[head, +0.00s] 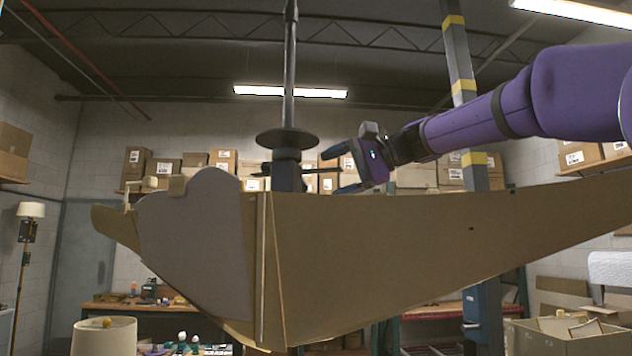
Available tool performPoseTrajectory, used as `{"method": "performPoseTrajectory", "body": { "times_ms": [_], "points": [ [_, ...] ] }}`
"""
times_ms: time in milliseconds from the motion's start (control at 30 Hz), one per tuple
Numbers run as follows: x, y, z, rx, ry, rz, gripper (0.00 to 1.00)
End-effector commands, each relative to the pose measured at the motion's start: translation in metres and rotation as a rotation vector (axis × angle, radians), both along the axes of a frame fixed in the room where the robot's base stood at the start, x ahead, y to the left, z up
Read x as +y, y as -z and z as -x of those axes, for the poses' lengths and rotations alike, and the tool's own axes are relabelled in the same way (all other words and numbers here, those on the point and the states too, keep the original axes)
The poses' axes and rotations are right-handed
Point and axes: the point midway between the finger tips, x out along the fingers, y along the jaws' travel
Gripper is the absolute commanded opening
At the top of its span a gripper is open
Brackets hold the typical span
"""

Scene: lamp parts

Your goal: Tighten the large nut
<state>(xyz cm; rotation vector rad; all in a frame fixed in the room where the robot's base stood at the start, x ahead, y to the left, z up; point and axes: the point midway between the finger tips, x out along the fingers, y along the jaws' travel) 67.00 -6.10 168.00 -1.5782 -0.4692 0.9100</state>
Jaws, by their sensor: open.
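A dark upright pole (289,60) carries a wide dark disc (275,138). Just below the disc is a dark, thicker collar (287,156), which may be the large nut. I cannot make out its facets or thread. A dark cylinder (288,178) continues below it and disappears behind a tan panelled piece. My gripper (332,172) comes in from the right, its two fingers apart and pointing left toward the pole. The fingertips appear to be a little right of the collar and cylinder, with a gap in the picture. Thin dark bars show beside the cylinder at that height.
A large tan panelled piece (370,245) with a grey patch (195,225) spans the foreground and hides what is below. A striped post (463,130) stands behind my arm. Boxes on shelves, a floor lamp (30,210) and a workbench are farther back.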

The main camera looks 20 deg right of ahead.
Motion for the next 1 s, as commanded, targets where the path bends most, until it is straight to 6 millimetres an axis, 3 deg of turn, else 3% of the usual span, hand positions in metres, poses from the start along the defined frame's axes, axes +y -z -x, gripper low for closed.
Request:
{"method": "performPoseTrajectory", "body": {
  "times_ms": [200,433,700,1000],
  "points": [
    [-0.019,-0.008,0.016,-0.001,0.002,0.000,0.75],
    [-0.024,-0.009,0.020,0.000,0.001,0.000,0.75],
    [-0.022,-0.012,0.018,0.008,-0.006,0.012,0.75],
    [-0.002,-0.040,0.000,0.182,-0.055,0.237,0.75]
  ]
}}
